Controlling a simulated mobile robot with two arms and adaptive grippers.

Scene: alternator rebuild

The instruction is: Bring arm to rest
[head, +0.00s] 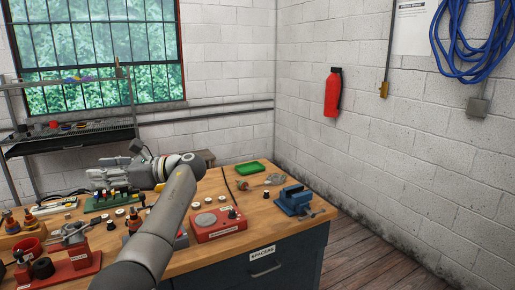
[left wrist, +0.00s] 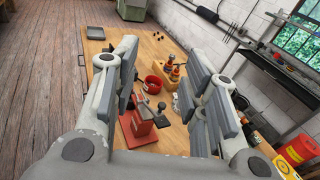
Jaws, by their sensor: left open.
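My left arm reaches up from the bottom of the head view, and its left gripper (head: 108,178) points left above the far left part of the wooden workbench (head: 238,248). In the left wrist view the left gripper (left wrist: 160,88) has its two padded fingers wide apart with nothing held between them. Past the fingers lie a red bowl (left wrist: 154,83), a red fixture (left wrist: 137,128) and a wooden block with bottles (left wrist: 174,74), apart from the gripper. My right gripper is in neither view.
A red device with a round plate (head: 214,224), a blue vise (head: 294,200) and a green tray (head: 250,168) stand on the bench. A green rack (head: 98,203) is just below the left gripper. A wire shelf (head: 80,132) stands behind, near the window.

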